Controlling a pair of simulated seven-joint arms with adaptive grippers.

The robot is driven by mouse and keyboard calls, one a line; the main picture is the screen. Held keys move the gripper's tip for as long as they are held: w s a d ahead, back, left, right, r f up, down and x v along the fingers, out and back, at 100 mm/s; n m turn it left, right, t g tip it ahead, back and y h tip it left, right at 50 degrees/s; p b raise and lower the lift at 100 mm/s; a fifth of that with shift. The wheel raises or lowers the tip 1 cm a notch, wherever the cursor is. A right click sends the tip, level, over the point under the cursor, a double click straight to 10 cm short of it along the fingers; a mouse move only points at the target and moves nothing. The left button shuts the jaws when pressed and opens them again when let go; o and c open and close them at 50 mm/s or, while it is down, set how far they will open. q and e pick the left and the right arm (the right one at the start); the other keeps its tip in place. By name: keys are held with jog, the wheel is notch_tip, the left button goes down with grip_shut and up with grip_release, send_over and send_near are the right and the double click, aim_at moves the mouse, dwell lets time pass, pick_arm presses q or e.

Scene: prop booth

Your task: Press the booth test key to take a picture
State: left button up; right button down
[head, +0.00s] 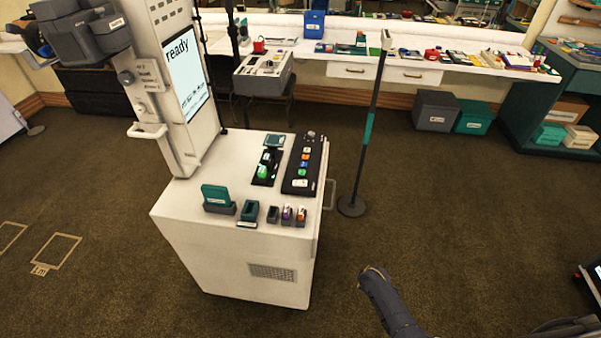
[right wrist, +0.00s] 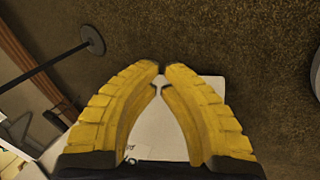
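The white booth cabinet (head: 225,230) stands left of centre in the head view, with a screen (head: 184,75) reading "ready". On its top is a black key panel (head: 293,184) with several coloured keys, orange, blue, green and white, and a dark knob. The key labels are too small to read, so I cannot tell which is the test key. My right gripper (head: 371,270) is low over the floor, right of the cabinet and apart from it. In the right wrist view its yellow fingers (right wrist: 162,70) are drawn together at the tips, with nothing held. My left gripper is not in view.
Also on the cabinet top are a black tray (head: 256,181) with green items, a teal card holder (head: 216,196) and small holders. A post (head: 368,120) on a round base stands right of the cabinet. A long white counter (head: 400,65) runs behind.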

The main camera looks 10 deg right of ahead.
jog(key=w+d+r+n+t, duration=0.2)
jog(key=w+r+n, duration=0.4)
jog(key=w+r, duration=1.9)
notch_tip(320, 180, up, 25)
jog(key=n+y, duration=0.4)
jog(key=n, duration=1.1)
send_over(302, 173)
jog(key=w, duration=0.2)
jog(key=shift+w+a+f, duration=0.1)
jog(key=shift+a, duration=0.05)
jog(key=shift+f, duration=4.4)
